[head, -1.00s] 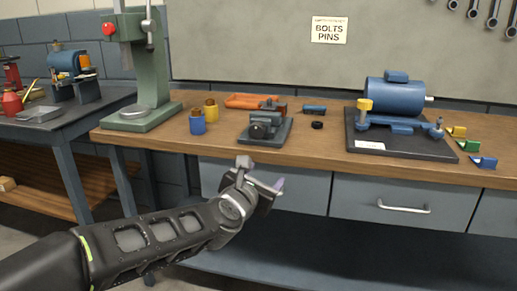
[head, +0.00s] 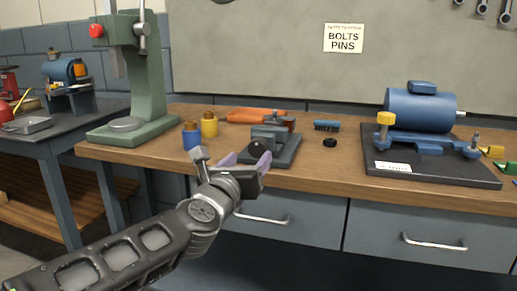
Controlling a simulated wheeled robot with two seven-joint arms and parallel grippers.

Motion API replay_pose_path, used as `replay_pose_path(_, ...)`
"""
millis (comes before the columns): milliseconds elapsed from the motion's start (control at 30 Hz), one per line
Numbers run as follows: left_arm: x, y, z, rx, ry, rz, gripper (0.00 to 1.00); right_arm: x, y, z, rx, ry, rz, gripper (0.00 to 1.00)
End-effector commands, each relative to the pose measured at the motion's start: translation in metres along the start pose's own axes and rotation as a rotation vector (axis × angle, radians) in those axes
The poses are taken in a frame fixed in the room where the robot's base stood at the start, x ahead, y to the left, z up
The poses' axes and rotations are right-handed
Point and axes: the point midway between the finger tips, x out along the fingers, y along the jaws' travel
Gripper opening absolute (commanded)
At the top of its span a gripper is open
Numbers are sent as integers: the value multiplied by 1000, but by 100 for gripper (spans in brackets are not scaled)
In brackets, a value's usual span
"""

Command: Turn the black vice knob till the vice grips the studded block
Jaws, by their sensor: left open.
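A small grey-green vice (head: 284,151) stands on the wooden bench near its front edge. Its round black knob (head: 257,149) faces me. My left gripper (head: 245,163) is open, its purple-grey fingertips pointing at the vice. The fingertips are close in front of the knob in the picture and partly cover the vice's lower front. I cannot tell whether they touch it. What sits between the vice jaws is too small to tell. A small blue block (head: 327,125), perhaps the studded one, lies behind and right of the vice. My right gripper is not in view.
A blue cup (head: 192,138) and a yellow cup (head: 209,126) stand left of the vice. A green press (head: 150,90) is farther left. An orange tool (head: 253,115) lies behind. A black ring (head: 330,143) and a blue motor (head: 420,108) on a dark board are to the right.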

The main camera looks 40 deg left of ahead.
Motion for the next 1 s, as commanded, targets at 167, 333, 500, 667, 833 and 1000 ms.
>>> replay_pose_path(167,16,0,-3,3,3,-1,65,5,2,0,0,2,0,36)
replay_pose_path(333,42,0,-3,2,2,-1,65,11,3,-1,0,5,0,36)
replay_pose_path(500,66,0,-2,2,3,0,65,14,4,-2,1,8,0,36)
replay_pose_path(667,76,0,-1,2,1,0,65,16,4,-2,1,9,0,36)
replay_pose_path(833,77,0,0,2,1,0,65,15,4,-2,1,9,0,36)
replay_pose_path(1000,76,0,0,2,1,0,58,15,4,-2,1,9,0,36)
